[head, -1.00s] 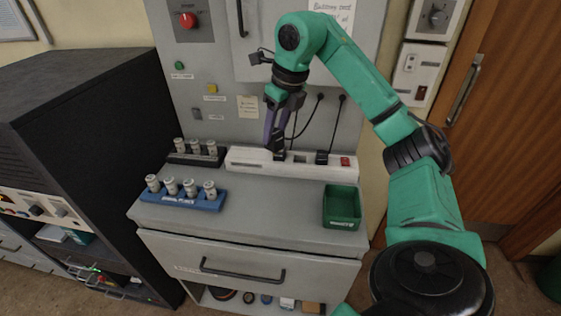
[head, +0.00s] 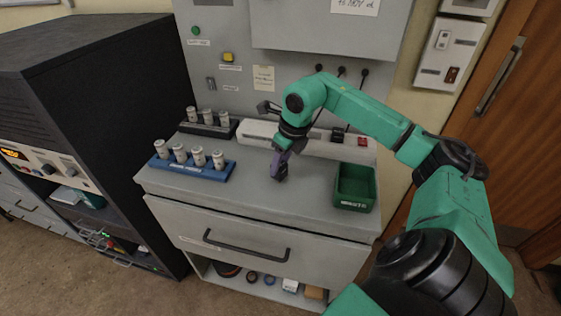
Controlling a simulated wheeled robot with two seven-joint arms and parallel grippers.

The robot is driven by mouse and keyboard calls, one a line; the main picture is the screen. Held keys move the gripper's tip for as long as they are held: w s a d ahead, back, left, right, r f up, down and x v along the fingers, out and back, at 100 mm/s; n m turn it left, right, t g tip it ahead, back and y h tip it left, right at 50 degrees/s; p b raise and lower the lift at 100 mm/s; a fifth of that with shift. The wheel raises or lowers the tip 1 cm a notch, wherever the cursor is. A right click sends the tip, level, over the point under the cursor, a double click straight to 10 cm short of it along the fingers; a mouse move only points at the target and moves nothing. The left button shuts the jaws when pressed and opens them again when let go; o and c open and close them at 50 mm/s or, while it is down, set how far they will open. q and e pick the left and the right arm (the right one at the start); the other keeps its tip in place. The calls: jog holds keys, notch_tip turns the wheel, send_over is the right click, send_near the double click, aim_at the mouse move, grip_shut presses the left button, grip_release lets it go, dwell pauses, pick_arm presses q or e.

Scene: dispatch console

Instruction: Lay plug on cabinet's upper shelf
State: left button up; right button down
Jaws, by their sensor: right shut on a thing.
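My right gripper (head: 283,157) comes in from the right and is shut on a dark plug (head: 279,171). It holds the plug over the middle of the grey worktop, in front of the white power strip (head: 262,131). The gripper and arm cover part of the strip. Another black plug (head: 337,135) sits in the strip to the right. The black cabinet (head: 90,110) stands at the left with open shelf space; its upper shelf (head: 88,212) holds a teal and white item. My left gripper is out of view.
A blue rack (head: 188,170) and a dark rack (head: 208,128) hold several pale cylinders at the worktop's left. A green bin (head: 354,187) stands at the right. A drawer handle (head: 245,246) juts out below the worktop's front edge.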

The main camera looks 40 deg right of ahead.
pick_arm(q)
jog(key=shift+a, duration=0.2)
pick_arm(e)
jog(key=shift+d+f, duration=0.15)
jog(key=shift+f, duration=0.1)
jog(key=c, duration=0.8)
grip_release()
jog(key=shift+f, duration=0.1)
jog(key=o, duration=0.4)
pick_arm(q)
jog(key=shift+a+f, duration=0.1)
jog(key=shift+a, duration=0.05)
pick_arm(e)
jog(key=shift+r, duration=0.35)
jog(key=shift+s+r, duration=0.1)
jog(key=shift+r, duration=0.2)
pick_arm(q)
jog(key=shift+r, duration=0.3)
pick_arm(e)
jog(key=v, duration=1.1)
jog(key=shift+s+r, duration=0.1)
